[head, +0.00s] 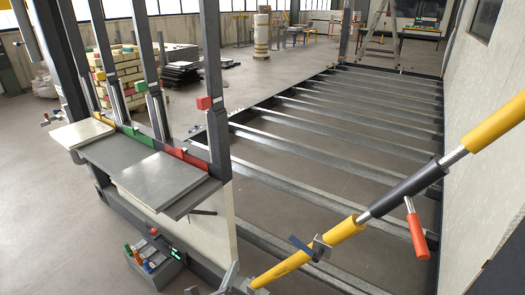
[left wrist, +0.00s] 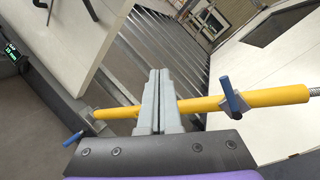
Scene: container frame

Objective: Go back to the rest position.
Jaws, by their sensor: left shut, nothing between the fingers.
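My left gripper (head: 232,278) shows at the bottom edge of the head view, beside the lower end of a yellow and dark prop (head: 295,262). In the left wrist view my left gripper (left wrist: 159,74) has its two grey fingers pressed together with nothing between them. The prop's yellow tube (left wrist: 195,105) crosses the picture behind the fingers. I cannot tell whether the fingers touch it. A blue lever (left wrist: 233,92) stands on the tube to the right of the fingers. My right gripper is in neither view.
A frame of dark posts with a grey shelf (head: 150,170) stands at left. A grey toolbox (head: 155,265) sits below it. The prop slopes up to the right, with an orange handle (head: 416,232). Steel floor joists (head: 330,140) and a pale wall (head: 490,110) lie beyond. Open floor is at far left.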

